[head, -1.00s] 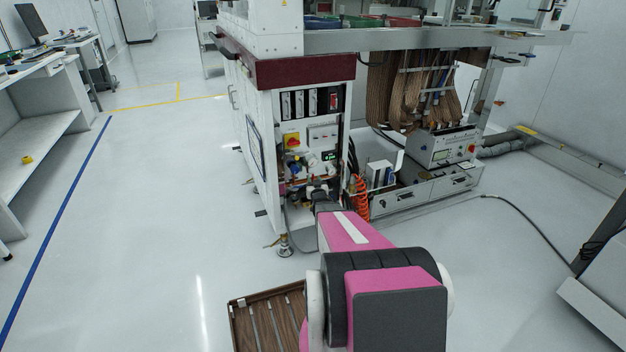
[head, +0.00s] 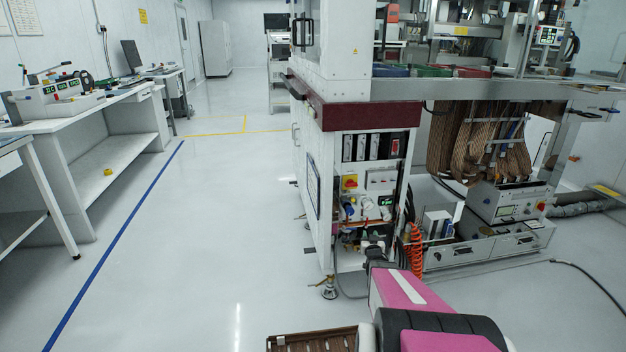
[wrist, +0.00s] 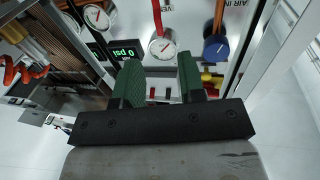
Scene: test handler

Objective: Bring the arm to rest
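My arm, pink and black (head: 400,292), reaches from the bottom right of the head view toward the lower front of a white test handler (head: 335,195). Its far end is close to the open front bay, and my fingers cannot be made out there. In the wrist view my gripper (wrist: 160,82) shows two green ridged fingers, apart, with a clear gap and nothing held between them. Whether the fingers touch the panel cannot be told.
An orange coiled hose (head: 416,248) hangs right of the bay. A grey instrument (head: 508,203) sits on a drawer unit further right. A brown slatted tray (head: 315,342) shows at the bottom edge. White benches (head: 105,165) stand left. The floor between is clear.

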